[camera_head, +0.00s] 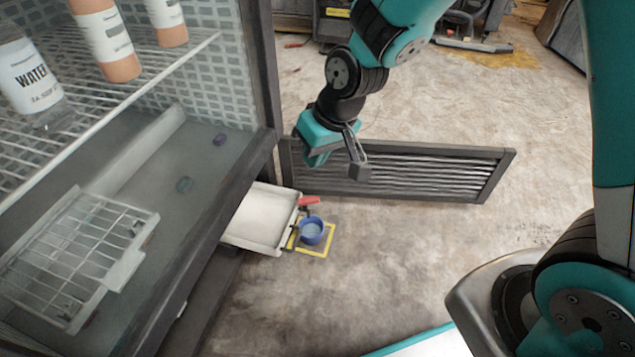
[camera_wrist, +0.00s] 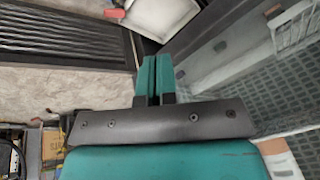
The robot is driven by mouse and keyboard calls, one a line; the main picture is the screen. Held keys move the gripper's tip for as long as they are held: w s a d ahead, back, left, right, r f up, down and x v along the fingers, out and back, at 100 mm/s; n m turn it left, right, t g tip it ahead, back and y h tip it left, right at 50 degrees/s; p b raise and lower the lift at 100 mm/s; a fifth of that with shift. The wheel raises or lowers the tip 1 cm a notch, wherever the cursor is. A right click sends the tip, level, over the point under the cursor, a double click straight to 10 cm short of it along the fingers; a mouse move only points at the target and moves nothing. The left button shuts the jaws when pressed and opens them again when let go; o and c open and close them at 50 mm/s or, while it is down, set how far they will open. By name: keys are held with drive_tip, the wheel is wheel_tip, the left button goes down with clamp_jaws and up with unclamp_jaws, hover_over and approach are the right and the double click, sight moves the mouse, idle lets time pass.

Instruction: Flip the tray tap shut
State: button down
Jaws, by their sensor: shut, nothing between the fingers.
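The white tray (camera_head: 262,218) sticks out from the lower front of the cabinet, above the floor. A red tap lever (camera_head: 309,200) shows at its right end, pointing to the right. A blue cup (camera_head: 312,231) stands below on a yellow-outlined square on the floor. My gripper (camera_head: 316,158) is above and a little right of the tray, apart from the lever. In the wrist view its two teal fingers (camera_wrist: 153,76) are together with nothing between them. The tray (camera_wrist: 160,14) and the red lever (camera_wrist: 115,13) also show at the top of that view. The tap's body is too small to make out.
Bare floor lies to the right of the cup.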

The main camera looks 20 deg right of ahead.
drive_tip(key=s+d+r+n+g+y+p, duration=0.1)
drive_tip(key=s+r+n+g, duration=0.1)
drive_tip(key=s+r, duration=1.4)
drive_tip(key=s+n, duration=0.1)
drive_tip(key=s, duration=0.2)
drive_tip(key=shift+s+d+r+p, duration=0.2)
drive_tip(key=shift+d+r+p, duration=0.1)
drive_tip(key=shift+r+p, duration=0.05)
